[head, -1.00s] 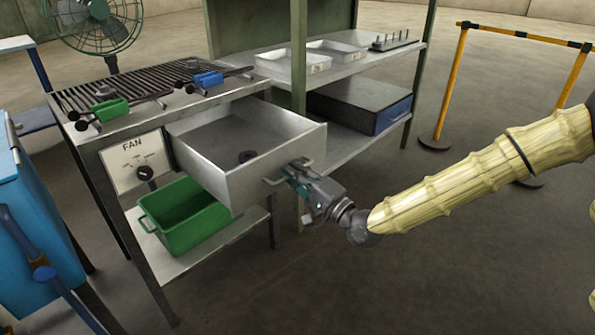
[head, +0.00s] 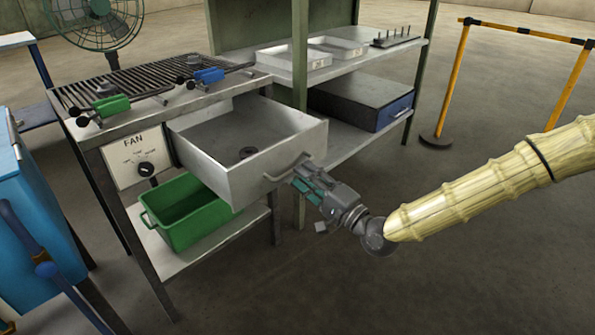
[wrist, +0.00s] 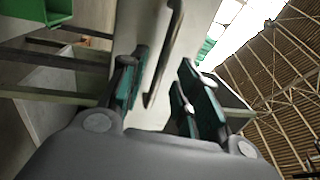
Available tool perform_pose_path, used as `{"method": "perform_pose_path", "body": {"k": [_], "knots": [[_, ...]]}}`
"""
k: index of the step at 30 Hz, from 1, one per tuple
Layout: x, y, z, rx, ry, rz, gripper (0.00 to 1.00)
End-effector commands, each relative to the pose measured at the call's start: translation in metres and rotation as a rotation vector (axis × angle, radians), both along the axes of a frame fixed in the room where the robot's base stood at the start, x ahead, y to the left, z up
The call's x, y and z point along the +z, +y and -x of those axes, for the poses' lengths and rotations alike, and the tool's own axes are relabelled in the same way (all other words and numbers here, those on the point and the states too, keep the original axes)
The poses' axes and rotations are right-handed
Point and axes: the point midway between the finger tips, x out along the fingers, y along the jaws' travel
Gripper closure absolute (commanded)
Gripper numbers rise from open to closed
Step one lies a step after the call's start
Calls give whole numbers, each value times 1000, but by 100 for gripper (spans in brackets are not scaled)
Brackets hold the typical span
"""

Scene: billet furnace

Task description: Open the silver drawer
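The silver drawer (head: 262,173) is pulled well out from under the grated bench top. A small dark round thing (head: 248,152) lies inside it. Its bar handle (head: 288,167) is on the front face. My gripper (head: 302,180) is just in front of the handle, on the right, with its fingers pointing at the drawer. The gripper looks clear of the handle.
A green bin (head: 188,212) stands on the shelf below the drawer. A fan knob panel (head: 140,158) is left of the drawer. A green post (head: 299,110) and a shelf with a blue-fronted box (head: 360,100) are to the right.

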Motion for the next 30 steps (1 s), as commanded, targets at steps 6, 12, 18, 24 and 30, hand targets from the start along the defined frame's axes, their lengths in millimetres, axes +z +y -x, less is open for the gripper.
{"method": "perform_pose_path", "body": {"k": [6, 12, 18, 24, 30], "knots": [[-7, -28, 26, -3, 0, -2, 68], [-13, -47, 45, -1, 0, -2, 68], [-15, -57, 55, -1, -1, -1, 68], [-16, -58, 57, 0, 0, 0, 68], [-16, -58, 57, 0, 0, 0, 68]]}}
